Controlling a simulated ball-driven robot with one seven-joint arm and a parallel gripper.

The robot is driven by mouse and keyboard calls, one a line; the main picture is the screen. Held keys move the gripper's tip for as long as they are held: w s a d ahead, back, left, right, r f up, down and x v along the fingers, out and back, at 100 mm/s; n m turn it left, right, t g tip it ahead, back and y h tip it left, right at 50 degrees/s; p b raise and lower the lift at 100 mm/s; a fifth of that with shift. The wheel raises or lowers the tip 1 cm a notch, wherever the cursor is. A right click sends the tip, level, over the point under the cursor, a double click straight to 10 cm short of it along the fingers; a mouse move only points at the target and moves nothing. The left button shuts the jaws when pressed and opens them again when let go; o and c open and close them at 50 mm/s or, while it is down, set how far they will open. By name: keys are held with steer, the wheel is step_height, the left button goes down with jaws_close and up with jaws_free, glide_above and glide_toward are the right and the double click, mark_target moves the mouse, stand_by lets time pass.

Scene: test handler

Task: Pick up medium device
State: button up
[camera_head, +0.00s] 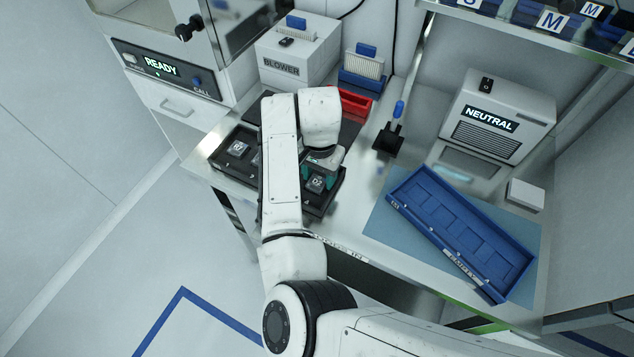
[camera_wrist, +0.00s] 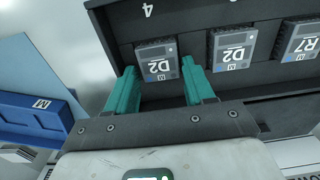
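A small grey square device marked D2 (camera_wrist: 157,62) sits in the black tray (camera_wrist: 112,18), in the slot near the number 4. My gripper (camera_wrist: 159,68) has its two teal fingers apart, one on each side of this device. I cannot tell whether either finger touches it. Another device marked D2 (camera_wrist: 232,48) and one marked R7 (camera_wrist: 302,40) sit in the same row. In the head view my gripper (camera_head: 319,173) is low at the tray's right end, over the device (camera_head: 317,183); my arm hides the tray's middle.
A blue tray with empty pockets (camera_head: 455,228) lies on a blue mat (camera_head: 382,232) at right. Behind are a NEUTRAL box (camera_head: 497,117), a BLOWER box (camera_head: 290,62), a red bin (camera_head: 355,103) and a black stand (camera_head: 388,140). The READY machine (camera_head: 165,72) stands at left.

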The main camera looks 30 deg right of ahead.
steer(key=shift+f, duration=0.15)
steer(key=c, duration=0.6)
